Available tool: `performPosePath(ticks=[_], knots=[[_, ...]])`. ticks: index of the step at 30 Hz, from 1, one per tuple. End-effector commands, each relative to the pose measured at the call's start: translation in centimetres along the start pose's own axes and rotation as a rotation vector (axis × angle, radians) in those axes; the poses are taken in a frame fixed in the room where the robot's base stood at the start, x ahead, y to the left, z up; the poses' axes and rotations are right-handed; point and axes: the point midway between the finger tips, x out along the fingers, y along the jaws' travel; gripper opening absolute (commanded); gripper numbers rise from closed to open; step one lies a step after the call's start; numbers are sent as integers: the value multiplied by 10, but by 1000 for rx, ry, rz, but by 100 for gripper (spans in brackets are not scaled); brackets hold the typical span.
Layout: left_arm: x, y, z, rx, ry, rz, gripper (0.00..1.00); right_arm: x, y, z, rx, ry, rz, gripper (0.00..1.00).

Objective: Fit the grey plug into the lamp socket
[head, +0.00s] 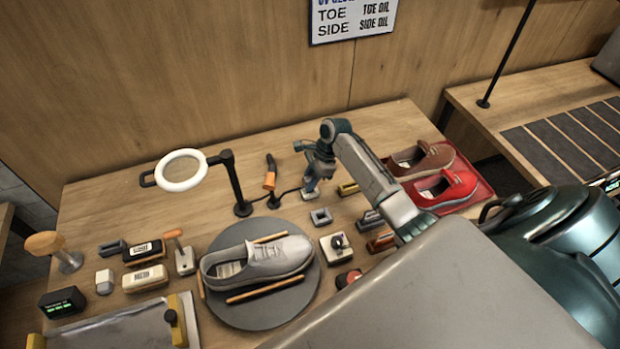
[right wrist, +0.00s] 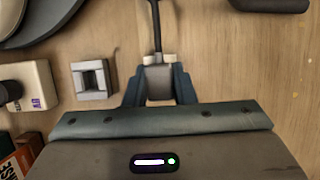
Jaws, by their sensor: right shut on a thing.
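The grey plug (right wrist: 158,80) sits between the fingers of my right gripper (right wrist: 159,86), with its dark cable running up in the right wrist view. In the head view my right gripper (head: 311,188) is low over the table behind the socket. The lamp socket (head: 320,216), a small grey square block with a recess, stands on the table. In the right wrist view the socket (right wrist: 92,80) is left of the plug, apart from it. The ring lamp (head: 182,170) stands at the left, a cable running from near its base to my gripper. My left gripper is out of view.
A grey turntable (head: 262,320) bears a grey sneaker (head: 258,262). A white block with a dark knob (head: 337,248) stands near the socket. A red tray (head: 480,190) with shoes is at right. An orange-handled tool (head: 269,177) stands behind the cable.

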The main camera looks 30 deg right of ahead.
Motion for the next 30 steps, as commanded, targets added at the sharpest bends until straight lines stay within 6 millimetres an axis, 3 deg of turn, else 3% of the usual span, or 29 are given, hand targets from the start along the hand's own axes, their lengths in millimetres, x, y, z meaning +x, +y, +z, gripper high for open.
performPosePath(ticks=[18,19,23,30], knots=[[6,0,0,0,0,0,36,15,0,-6,0,0,0,3],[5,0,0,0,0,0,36,15,0,-6,0,0,0,25],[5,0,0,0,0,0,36,14,0,-6,0,0,0,49],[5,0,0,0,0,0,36,14,0,-6,0,0,0,49]])
